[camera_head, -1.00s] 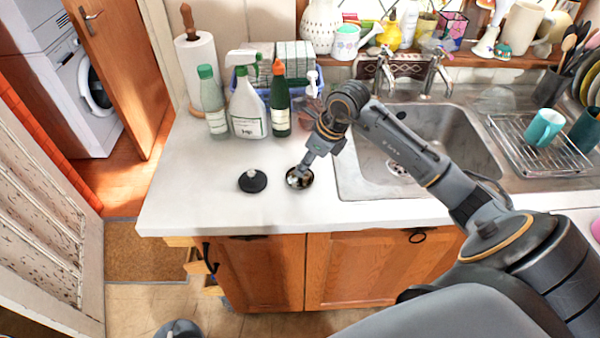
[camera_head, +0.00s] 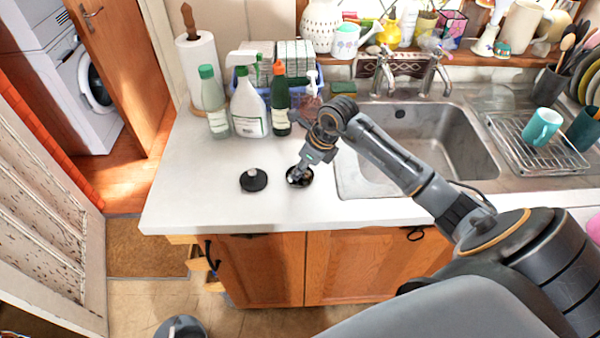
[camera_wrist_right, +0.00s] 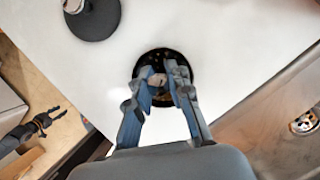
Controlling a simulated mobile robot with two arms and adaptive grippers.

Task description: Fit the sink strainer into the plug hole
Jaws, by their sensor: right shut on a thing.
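The sink strainer (camera_head: 304,182) is a small dark round piece with a metallic middle, at the white worktop left of the sink. My right gripper (camera_head: 297,176) reaches down over it. In the right wrist view the fingers (camera_wrist_right: 161,86) are shut on the middle of the strainer (camera_wrist_right: 150,57), inside its dark rim. I cannot tell whether it rests on the worktop or is just clear of it. The plug hole (camera_wrist_right: 305,122) shows at the right edge of the wrist view, in the sink bottom; my arm hides it in the head view.
A black plug (camera_head: 253,180) with a pale knob lies just left of the strainer. Spray and soap bottles (camera_head: 247,105) stand behind. The metal sink (camera_head: 455,140) is to the right, with taps (camera_head: 435,75) behind and a dish rack (camera_head: 540,160) beyond.

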